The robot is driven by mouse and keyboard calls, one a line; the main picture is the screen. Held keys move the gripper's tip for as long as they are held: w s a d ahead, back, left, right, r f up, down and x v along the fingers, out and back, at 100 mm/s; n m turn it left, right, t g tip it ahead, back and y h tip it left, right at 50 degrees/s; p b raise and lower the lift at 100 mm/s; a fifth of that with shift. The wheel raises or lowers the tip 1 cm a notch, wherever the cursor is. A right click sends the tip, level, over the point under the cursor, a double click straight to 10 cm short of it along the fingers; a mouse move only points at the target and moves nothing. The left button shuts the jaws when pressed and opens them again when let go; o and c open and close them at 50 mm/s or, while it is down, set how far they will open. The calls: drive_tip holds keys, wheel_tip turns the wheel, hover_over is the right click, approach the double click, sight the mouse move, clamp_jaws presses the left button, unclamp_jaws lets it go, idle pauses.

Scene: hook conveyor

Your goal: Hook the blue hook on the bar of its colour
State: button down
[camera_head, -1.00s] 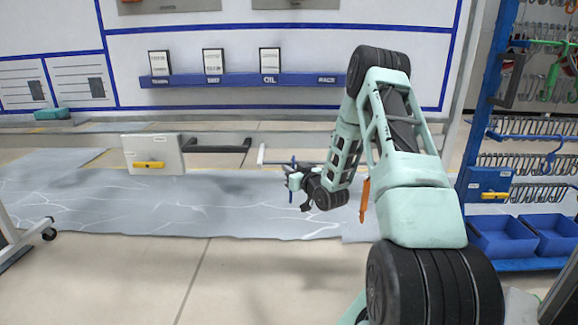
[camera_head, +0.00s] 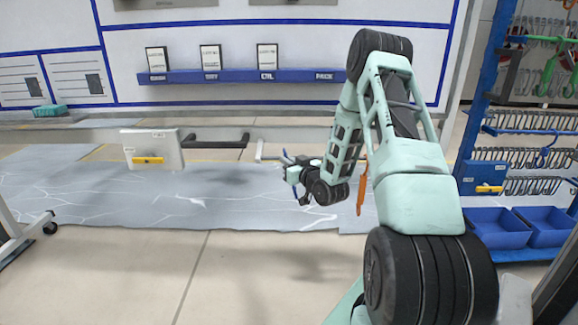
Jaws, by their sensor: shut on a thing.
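My gripper (camera_head: 292,174) is left of the picture's middle, in front of the grey rail. It is shut on the blue hook (camera_head: 286,156), of which only thin blue parts show at the jaws; its shape is mostly hidden. A short white bar (camera_head: 266,152) sticks out just behind and left of the gripper. A black bar (camera_head: 215,143) sticks out farther left. A blue bar (camera_head: 528,132) is on the rack at the right, with another blue hook shape (camera_head: 546,154) below it. I cannot tell whether the held hook touches any bar.
An orange hook-like piece (camera_head: 361,192) hangs beside my arm. Blue bins (camera_head: 497,228) stand low at the right. The floor in front is clear.

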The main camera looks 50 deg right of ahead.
drive_tip(key=s+a+b, duration=0.2)
drive_tip(key=s+a, duration=0.5)
drive_tip(key=a, duration=0.1)
drive_tip(key=shift+s+a, duration=0.15)
drive_tip(key=shift+s, duration=0.05)
idle(0.8)
idle(0.9)
